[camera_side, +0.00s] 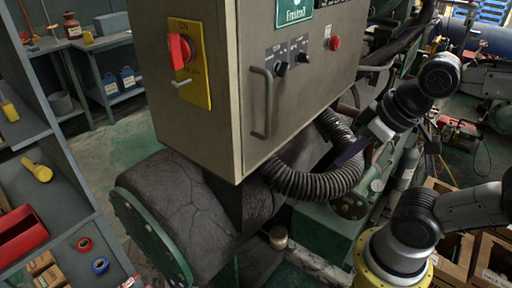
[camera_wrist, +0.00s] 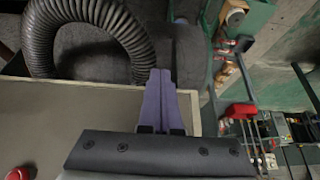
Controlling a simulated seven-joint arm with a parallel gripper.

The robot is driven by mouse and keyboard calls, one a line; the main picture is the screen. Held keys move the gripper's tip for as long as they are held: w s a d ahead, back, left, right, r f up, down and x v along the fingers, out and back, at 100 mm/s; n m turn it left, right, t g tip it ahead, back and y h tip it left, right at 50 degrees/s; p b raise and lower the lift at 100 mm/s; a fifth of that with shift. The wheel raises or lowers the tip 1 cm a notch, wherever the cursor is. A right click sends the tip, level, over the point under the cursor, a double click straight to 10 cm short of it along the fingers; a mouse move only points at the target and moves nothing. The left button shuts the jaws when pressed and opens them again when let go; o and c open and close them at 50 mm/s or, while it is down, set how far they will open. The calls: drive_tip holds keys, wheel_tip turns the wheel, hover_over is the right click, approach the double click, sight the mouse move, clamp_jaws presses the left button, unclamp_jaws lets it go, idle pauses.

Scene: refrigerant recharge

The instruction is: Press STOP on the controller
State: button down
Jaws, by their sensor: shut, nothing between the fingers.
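The controller is a beige cabinet (camera_side: 205,110). Its front face carries a red round button (camera_side: 334,43), taken as STOP though its label is too small to read, and two black knobs (camera_side: 281,69). A red rotary handle (camera_side: 179,52) on a yellow plate is on the cabinet's left side. In the wrist view the cabinet face (camera_wrist: 75,115) fills the lower left, with a red button (camera_wrist: 18,174) cut off at the bottom-left corner. My gripper (camera_side: 346,154) is below and right of the front panel, apart from the button. Its purple fingers (camera_wrist: 160,78) are together and empty.
A black corrugated hose (camera_side: 315,183) loops below the cabinet, close to my gripper; it also shows in the wrist view (camera_wrist: 88,25). A large dark pipe (camera_side: 185,200) lies beneath. Shelves (camera_side: 45,130) stand at the left. Cardboard boxes (camera_side: 490,260) are at the lower right.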

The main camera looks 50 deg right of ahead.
drive_tip(key=w+d+r+n+t+h, duration=0.1)
drive_tip(key=w+d+r+n+t, duration=0.25)
drive_tip(key=r+n, duration=0.4)
drive_tip(key=w+d+r+n+t+h, duration=0.1)
drive_tip(key=w+d+r+n+t, duration=0.1)
drive_tip(key=w+r+n, duration=0.5)
drive_tip(key=s+d+r+h, duration=0.3)
drive_tip(key=d+r+h, duration=0.1)
drive_tip(key=d, duration=0.3)
drive_tip(key=s+d+r+n+h, duration=0.1)
drive_tip(key=s+d+r+h, duration=0.2)
drive_tip(key=d+r, duration=0.3)
drive_tip(key=shift+s+d+h, duration=0.35)
drive_tip(key=shift+d+h, duration=0.45)
drive_tip(key=shift+d, duration=0.3)
drive_tip(key=shift+w, duration=0.25)
